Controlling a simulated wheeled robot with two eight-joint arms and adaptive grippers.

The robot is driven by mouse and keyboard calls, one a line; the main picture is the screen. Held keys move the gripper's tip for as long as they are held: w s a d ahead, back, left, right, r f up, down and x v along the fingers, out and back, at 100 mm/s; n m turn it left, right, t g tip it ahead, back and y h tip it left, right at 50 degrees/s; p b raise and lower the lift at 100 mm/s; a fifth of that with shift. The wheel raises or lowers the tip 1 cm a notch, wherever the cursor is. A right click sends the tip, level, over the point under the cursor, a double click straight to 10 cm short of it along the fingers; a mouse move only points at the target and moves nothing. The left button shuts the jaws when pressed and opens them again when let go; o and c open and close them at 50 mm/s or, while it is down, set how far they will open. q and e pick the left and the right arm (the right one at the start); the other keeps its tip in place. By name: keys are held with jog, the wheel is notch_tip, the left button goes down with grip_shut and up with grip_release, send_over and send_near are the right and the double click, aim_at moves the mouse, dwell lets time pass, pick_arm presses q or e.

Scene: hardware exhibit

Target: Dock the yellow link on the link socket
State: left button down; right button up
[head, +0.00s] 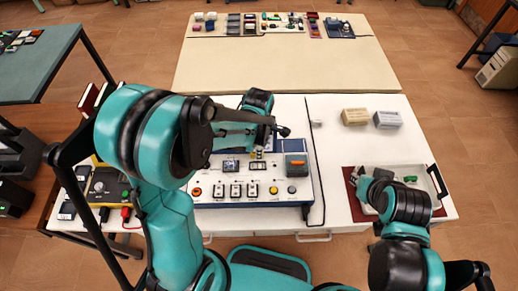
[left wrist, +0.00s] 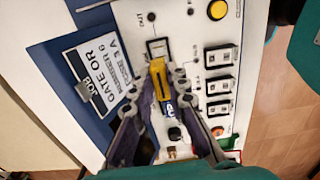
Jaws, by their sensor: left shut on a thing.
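My left gripper (left wrist: 160,95) is shut on the yellow link (left wrist: 159,80), which shows as a narrow yellow piece between the fingertips. The link socket (left wrist: 157,46), a white slot with a dark frame, lies just beyond the link's tip on the panel. I cannot tell whether the tip touches it. In the head view my left gripper (head: 257,146) is over the middle of the panel, with a bit of the yellow link (head: 256,154) showing below it. My right gripper (head: 366,184) is by the tray at right; its fingers are too small and covered to read.
The white and blue panel (head: 212,202) carries several switches, buttons and an orange-topped module (head: 296,166). A black cable (head: 313,150) runs right of the panel.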

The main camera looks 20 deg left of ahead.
aim_at(259, 166)
pick_arm(q)
jog(key=shift+f+b, duration=2.1)
jog(key=shift+f, duration=0.8)
jog(key=shift+f+b, duration=0.6)
jog(key=shift+b, duration=0.15)
jog(key=c, duration=1.8)
grip_release()
jog(key=shift+r, duration=0.1)
notch_tip(259, 166, up, 11)
jog(key=p, duration=0.8)
